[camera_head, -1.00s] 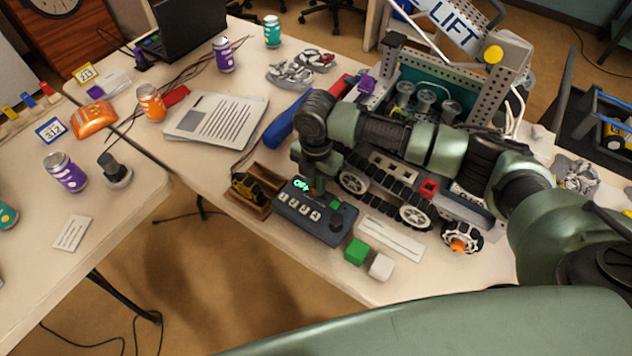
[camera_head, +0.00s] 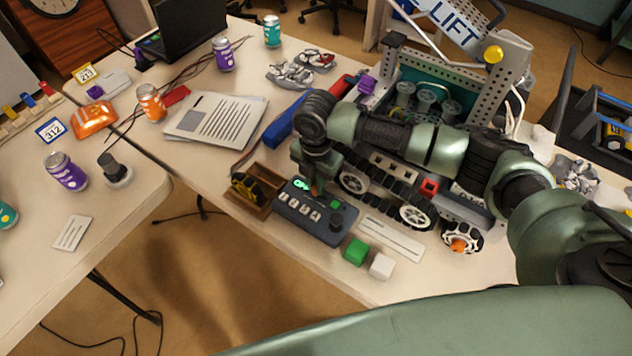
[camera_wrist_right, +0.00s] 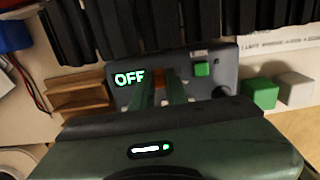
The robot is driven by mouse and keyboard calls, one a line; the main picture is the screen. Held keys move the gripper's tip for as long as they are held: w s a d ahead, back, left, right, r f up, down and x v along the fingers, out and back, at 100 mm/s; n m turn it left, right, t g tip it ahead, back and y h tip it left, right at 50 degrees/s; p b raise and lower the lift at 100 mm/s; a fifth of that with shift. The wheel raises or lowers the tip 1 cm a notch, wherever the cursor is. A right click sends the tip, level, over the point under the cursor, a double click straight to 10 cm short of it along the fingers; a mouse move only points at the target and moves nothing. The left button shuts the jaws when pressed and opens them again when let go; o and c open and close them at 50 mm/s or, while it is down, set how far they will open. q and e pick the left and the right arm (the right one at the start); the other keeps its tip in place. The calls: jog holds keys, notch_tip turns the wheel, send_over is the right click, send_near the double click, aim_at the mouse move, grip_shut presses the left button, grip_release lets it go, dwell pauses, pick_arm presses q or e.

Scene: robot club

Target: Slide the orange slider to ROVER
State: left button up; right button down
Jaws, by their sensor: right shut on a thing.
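A dark control box (camera_head: 338,234) lies on the table's front edge, with a row of pale keys, a green button and a black knob. Its lit display reads OFF in the right wrist view (camera_wrist_right: 129,78). The orange slider (camera_wrist_right: 160,76) shows in part on the box, right of the display, between the green fingers of my right gripper (camera_wrist_right: 161,91). My right gripper also shows in the head view (camera_head: 317,184), pointing down over the box and shut on the slider. The fingers hide part of the slider and the box's face. My left gripper is out of view.
A wooden tray (camera_head: 265,181) with a yellow-black wheel stands left of the box. A tracked rover (camera_head: 385,185) stands close behind, under my right arm. A green cube (camera_head: 356,252), a white cube (camera_head: 382,266) and a white label strip (camera_head: 392,238) lie to the right.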

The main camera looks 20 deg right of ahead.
aim_at(326, 199)
jog(key=shift+r, duration=0.1)
jog(key=p, duration=0.1)
jog(key=s+d+p, duration=0.1)
jog(key=shift+s+d+r+p, duration=0.15)
jog(key=shift+s+r+p, duration=0.05)
jog(key=shift+s+p, duration=0.15)
jog(key=shift+s+d+f, duration=0.1)
jog(key=shift+s+d, duration=0.05)
jog(key=shift+f, duration=0.2)
jog(key=c, duration=1.4)
grip_release()
jog(key=shift+s+r, duration=0.1)
jog(key=shift+r, duration=0.4)
notch_tip(326, 199, up, 7)
jog(key=b, duration=0.1)
